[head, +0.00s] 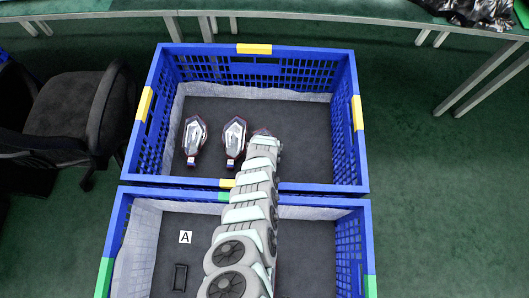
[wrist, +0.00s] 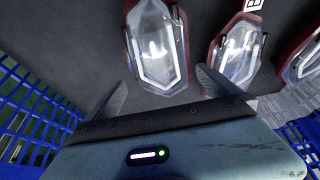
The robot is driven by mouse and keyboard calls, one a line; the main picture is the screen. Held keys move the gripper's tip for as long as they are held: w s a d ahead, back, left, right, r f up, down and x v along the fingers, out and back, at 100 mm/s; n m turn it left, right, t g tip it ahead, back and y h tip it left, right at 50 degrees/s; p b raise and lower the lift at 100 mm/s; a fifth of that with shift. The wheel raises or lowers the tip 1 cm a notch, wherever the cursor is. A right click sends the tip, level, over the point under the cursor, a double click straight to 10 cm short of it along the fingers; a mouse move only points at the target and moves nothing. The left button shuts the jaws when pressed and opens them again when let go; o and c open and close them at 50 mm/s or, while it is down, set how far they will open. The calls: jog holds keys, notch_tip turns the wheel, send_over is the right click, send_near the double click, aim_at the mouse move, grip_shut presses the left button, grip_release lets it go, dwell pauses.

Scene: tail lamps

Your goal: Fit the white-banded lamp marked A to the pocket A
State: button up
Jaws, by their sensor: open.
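Lamps with clear faceted lenses and dark red edges lie in the far crate. In the head view one lamp (head: 194,135) is at left, a second lamp (head: 235,138) is right of it, and a third is mostly hidden by my arm. In the wrist view a lamp (wrist: 157,45) lies just beyond and between the parted fingertips of my gripper (wrist: 162,82), with nothing held. A lamp beside a B label (wrist: 254,5) lies to its right. I cannot make out which lamp is marked A. The dark pocket (head: 180,278) is in the near crate below the A label (head: 185,237).
The far blue crate (head: 361,150) has yellow clips; the near blue crate (head: 369,240) has green clips. Their adjoining walls lie between lamps and pocket. My arm hides part of the near crate. Another lamp (wrist: 302,60) is at the wrist view's right edge. A chair (head: 70,105) stands left.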

jog(key=b+x, duration=0.2)
jog(key=x, duration=0.1)
jog(key=shift+s+d, duration=0.1)
jog(key=shift+s, duration=0.15)
jog(key=shift+w+f+b, duration=0.2)
jog(key=shift+w+b, duration=0.05)
jog(key=shift+b, duration=0.3)
jog(key=shift+r, duration=0.1)
jog(key=shift+c, duration=0.4)
jog(key=c, duration=1.4)
